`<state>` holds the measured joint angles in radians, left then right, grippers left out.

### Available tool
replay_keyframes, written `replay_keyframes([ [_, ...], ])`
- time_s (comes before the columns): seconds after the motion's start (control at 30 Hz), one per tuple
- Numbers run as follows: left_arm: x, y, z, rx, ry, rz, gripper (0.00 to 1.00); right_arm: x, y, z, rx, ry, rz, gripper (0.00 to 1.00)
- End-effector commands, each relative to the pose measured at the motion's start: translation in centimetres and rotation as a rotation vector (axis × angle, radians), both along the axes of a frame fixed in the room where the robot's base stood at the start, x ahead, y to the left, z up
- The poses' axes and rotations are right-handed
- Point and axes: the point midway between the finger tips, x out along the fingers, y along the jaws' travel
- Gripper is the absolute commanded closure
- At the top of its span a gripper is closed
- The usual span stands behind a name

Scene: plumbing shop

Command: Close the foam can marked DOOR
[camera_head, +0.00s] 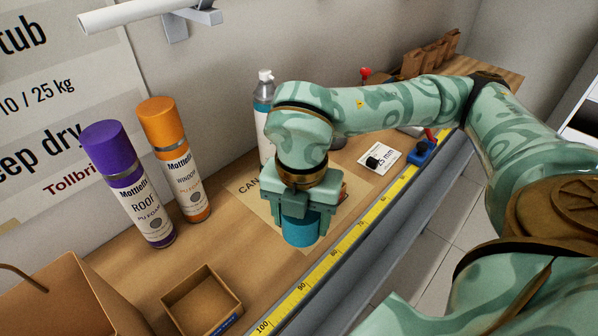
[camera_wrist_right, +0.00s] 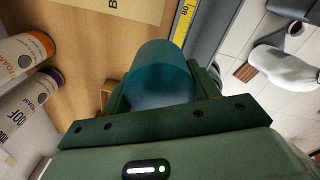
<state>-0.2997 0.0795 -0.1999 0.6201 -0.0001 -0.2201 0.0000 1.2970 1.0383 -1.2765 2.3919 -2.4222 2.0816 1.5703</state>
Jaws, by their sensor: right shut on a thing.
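My right gripper (camera_head: 300,226) points down over the bench and is shut on a teal cap (camera_head: 302,232), which shows between the fingers. The cap also fills the space between the fingers in the right wrist view (camera_wrist_right: 160,75). A tall can with a white top (camera_head: 265,105) and a blue-and-white body stands at the wall, partly hidden behind my right arm; no DOOR marking is readable on it. A purple-capped can marked ROOF (camera_head: 140,195) and an orange-capped can marked WINDOW (camera_head: 178,170) stand to the left. My left gripper is out of view.
A small open box (camera_head: 235,308) and a larger carton (camera_head: 60,300) stand at the front left. A yellow ruler (camera_head: 335,255) runs along the bench edge. A blue-and-red tool (camera_head: 424,150) and a 25 mm card (camera_head: 385,154) lie right.

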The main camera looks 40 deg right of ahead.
Motion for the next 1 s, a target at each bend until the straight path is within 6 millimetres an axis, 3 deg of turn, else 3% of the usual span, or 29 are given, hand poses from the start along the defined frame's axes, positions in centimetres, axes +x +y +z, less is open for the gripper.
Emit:
replay_keyframes([
  [0.17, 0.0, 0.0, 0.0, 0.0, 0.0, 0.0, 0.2, 0.1, 0.0, 0.0, 0.0, 0.0, 0.046, 0.65],
  [0.27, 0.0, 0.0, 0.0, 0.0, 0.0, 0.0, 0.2, 0.2, 0.1, -0.1, 0.002, 0.0, 0.202, 0.65],
  [0.37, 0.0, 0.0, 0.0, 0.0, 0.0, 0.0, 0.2, 0.4, 0.3, -0.2, 0.002, -0.001, 0.487, 0.65],
  [1.0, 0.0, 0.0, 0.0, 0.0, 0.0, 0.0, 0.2, 2.2, 1.6, -1.0, 0.003, -0.003, 3.004, 0.65],
])
